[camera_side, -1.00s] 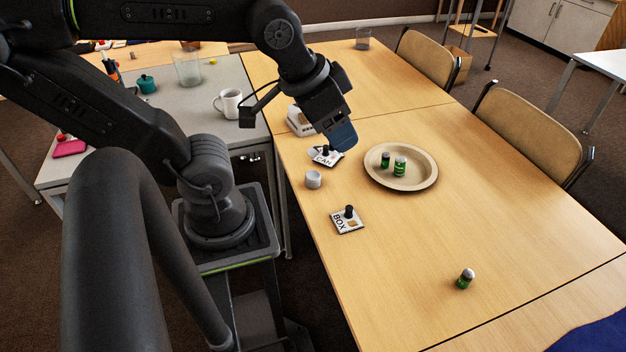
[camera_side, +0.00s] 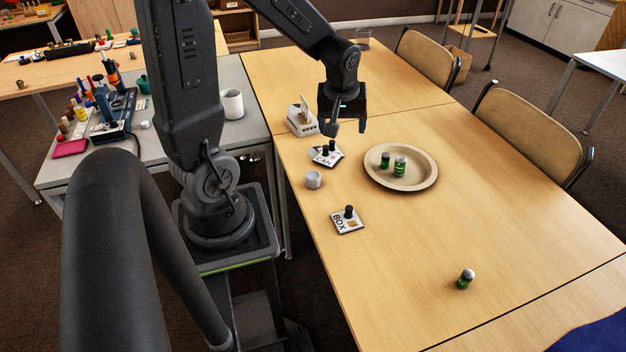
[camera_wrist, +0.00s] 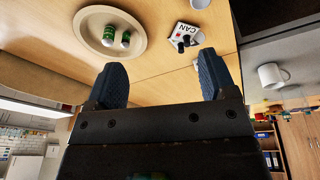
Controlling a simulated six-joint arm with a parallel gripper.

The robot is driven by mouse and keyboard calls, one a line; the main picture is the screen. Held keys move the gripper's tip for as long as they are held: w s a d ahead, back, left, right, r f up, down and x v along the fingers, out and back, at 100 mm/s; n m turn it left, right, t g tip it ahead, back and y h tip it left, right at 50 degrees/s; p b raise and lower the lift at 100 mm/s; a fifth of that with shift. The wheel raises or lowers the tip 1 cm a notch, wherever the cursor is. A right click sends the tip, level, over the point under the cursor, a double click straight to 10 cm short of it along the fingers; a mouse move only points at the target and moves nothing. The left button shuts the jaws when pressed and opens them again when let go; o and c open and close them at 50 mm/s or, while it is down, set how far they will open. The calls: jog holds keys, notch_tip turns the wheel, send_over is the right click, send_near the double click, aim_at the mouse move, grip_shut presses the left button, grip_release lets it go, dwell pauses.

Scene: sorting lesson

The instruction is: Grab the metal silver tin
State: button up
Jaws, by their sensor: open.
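A small silver-grey tin (camera_side: 313,180) stands on the wooden table at its left side, between the CAN card (camera_side: 327,158) and the BOX card (camera_side: 347,224). In the wrist view, a grey object at the top edge, partly cut off, looks like the tin (camera_wrist: 200,3). My gripper (camera_side: 345,124) is open and empty above the table, beyond the tin and the CAN card. In the wrist view my gripper's fingers (camera_wrist: 162,72) are spread wide with nothing between them.
A beige plate (camera_side: 425,178) with two green cans (camera_side: 399,167) is right of the tin. A green can with a silver top (camera_side: 466,279) stands near the front right. A white holder (camera_side: 302,122) sits near my gripper.

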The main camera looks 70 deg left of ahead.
jog(key=s+a+f+n+g, duration=0.2)
jog(key=a+f+n, duration=0.5)
jog(key=a+f, duration=0.25)
send_over(313, 175)
jog(key=shift+h, duration=0.3)
jog(key=f, duration=0.8)
jog(key=shift+w+d+f, duration=0.25)
jog(key=shift+w+d, duration=0.1)
jog(key=shift+s+a+f, duration=0.1)
jog(key=shift+f, duration=0.9)
jog(key=shift+s+a+f, duration=0.1)
jog(key=shift+s+f, duration=0.05)
jog(key=shift+f, duration=0.9)
jog(key=shift+s+a+f, duration=0.1)
jog(key=shift+f, duration=0.9)
jog(key=shift+c, duration=0.2)
jog(key=c, duration=0.9)
jog(key=shift+r, duration=0.15)
jog(key=shift+c, duration=0.2)
